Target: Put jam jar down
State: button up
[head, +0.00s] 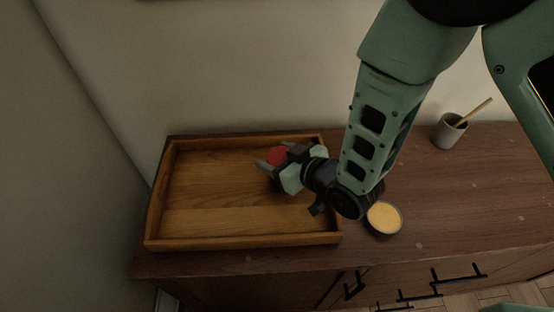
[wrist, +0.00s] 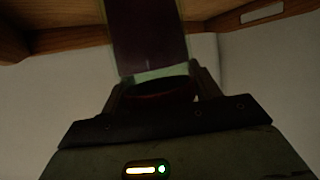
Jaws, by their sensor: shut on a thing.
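The jam jar's red lid (head: 278,155) shows between the fingers of my gripper (head: 274,162) in the head view. My gripper is shut on the jar, over the right part of the wooden tray (head: 240,240). In the wrist view, the jar (wrist: 150,38) is a dark reddish body with a pale, glassy edge, reaching up from between the fingers (wrist: 155,85). The jar's lower part is hidden in the head view, so I cannot tell whether it touches the tray floor.
The tray is otherwise empty, with raised walls, on a dark wooden cabinet (head: 455,195). A bowl with yellow contents (head: 384,217) stands right of the tray, close to my arm. A grey cup (head: 446,133) with a stick stands at the back right, near the wall.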

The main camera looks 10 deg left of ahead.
jog(key=shift+f, duration=0.9)
jog(key=shift+f, duration=0.1)
jog(key=shift+f, duration=0.15)
jog(key=o, duration=1.2)
jog(key=shift+r, duration=0.2)
jog(key=shift+p+v, duration=1.75)
jog(key=shift+v, duration=4.3)
